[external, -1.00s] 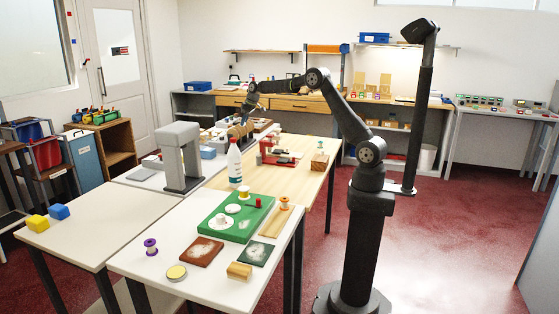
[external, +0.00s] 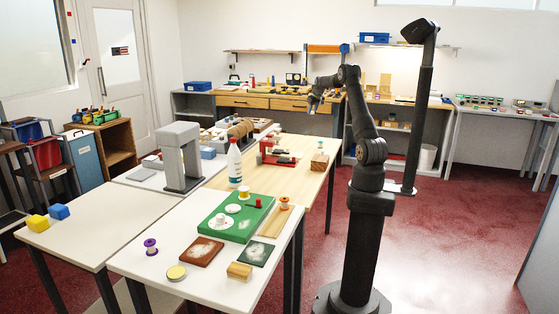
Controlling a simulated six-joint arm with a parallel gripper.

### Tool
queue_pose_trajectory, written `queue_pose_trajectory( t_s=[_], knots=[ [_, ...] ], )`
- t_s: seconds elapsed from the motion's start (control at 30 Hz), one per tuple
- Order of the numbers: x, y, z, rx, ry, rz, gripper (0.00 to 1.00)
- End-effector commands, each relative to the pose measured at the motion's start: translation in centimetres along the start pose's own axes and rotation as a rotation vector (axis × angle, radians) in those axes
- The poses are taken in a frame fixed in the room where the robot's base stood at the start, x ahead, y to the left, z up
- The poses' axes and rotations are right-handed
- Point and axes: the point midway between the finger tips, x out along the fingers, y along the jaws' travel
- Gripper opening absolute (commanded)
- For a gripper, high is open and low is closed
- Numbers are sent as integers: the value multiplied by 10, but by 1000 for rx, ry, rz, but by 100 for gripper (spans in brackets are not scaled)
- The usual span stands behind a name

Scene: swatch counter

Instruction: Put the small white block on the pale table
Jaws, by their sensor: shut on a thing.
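My gripper (external: 313,104) is high over the far right part of the pale wood table (external: 285,184), well above its top and apart from everything on it. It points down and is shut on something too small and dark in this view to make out. I cannot pick out the small white block for certain; it may be what the fingers hold. Two other tables have pale white tops: the left one (external: 90,232) and the front one (external: 205,285).
A white bottle (external: 234,163) and a grey arch (external: 181,155) stand tall near the middle. A red tool rack (external: 277,155) and a wooden block (external: 319,162) are on the wood table. A green board (external: 233,232) fills much of the front table. The left table is mostly clear.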

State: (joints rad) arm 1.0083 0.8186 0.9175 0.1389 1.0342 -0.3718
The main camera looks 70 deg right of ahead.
Motion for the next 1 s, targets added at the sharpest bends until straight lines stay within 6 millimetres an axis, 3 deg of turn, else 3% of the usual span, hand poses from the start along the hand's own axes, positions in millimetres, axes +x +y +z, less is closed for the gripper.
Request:
queue_pose_trajectory(
  t_s=[0.1, 0.3, 0.73, 1.0],
  knots=[
    [-4, 31, 10, 46, 0, 19, 10],
    [-9, 66, 23, 98, 0, 42, 10],
    [68, 64, 55, 97, -3, 39, 10],
    [84, 61, 58, 95, 0, 40, 10]
  ],
)
